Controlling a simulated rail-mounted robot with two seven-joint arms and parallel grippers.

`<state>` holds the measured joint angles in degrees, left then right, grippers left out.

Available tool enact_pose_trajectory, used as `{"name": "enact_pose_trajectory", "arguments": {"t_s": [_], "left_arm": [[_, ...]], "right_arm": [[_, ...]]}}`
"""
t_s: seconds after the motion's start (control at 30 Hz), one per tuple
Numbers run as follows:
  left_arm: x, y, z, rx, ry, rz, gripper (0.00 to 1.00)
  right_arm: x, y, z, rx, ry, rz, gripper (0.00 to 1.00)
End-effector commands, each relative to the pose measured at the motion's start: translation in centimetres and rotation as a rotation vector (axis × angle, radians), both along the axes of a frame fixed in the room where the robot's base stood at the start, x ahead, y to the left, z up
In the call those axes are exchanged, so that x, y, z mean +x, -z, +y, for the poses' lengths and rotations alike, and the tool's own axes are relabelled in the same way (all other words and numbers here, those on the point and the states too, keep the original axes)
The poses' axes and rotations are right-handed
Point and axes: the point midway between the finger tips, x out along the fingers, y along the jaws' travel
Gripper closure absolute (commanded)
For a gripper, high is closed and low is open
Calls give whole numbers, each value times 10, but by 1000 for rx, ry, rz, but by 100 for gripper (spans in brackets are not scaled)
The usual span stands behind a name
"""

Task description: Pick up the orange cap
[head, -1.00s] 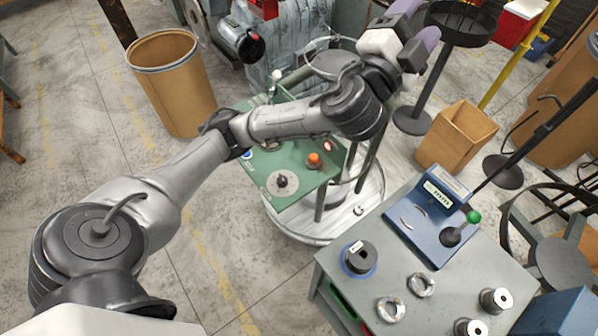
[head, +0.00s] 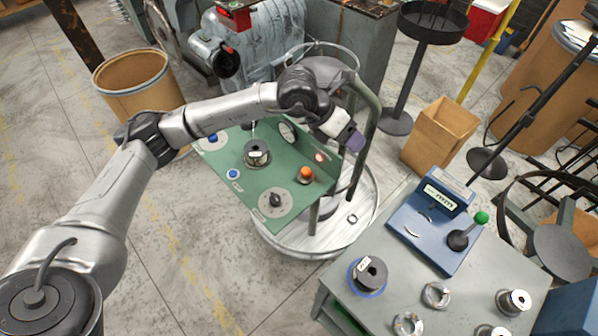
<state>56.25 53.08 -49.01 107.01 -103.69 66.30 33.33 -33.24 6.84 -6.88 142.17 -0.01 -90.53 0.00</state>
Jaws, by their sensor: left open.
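The orange cap (head: 306,173) sits on the green panel (head: 268,208), toward its right edge, on a small darker base. My left gripper (head: 354,141) has a white body and purple fingers. It is up and to the right of the cap in the head view, near the panel's far right edge, apart from the cap and empty. The gap between its fingers is hard to see from this angle. My right gripper is not in view.
The panel also bears a black knob (head: 275,200), a dark spool (head: 257,153), blue buttons and a lit red lamp (head: 320,157). A grey bench (head: 455,290) with a blue device (head: 432,225) stands at right. A cardboard box (head: 440,135) stands behind.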

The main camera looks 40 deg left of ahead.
Motion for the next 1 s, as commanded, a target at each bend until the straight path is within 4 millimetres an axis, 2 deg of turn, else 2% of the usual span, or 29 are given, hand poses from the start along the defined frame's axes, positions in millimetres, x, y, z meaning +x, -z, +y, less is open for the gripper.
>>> {"name": "enact_pose_trajectory", "arguments": {"t_s": [0.1,0.2,0.4,0.57,1.0], "left_arm": [[-13,22,32,189,-91,144,41],[-26,31,54,308,-167,250,41],[-48,38,78,435,-274,410,41],[-53,45,82,442,-337,453,41],[-44,113,82,436,-345,455,41]], "right_arm": [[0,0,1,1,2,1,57],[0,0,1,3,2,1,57],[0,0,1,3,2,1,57],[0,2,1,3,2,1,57],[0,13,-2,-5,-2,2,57]]}}
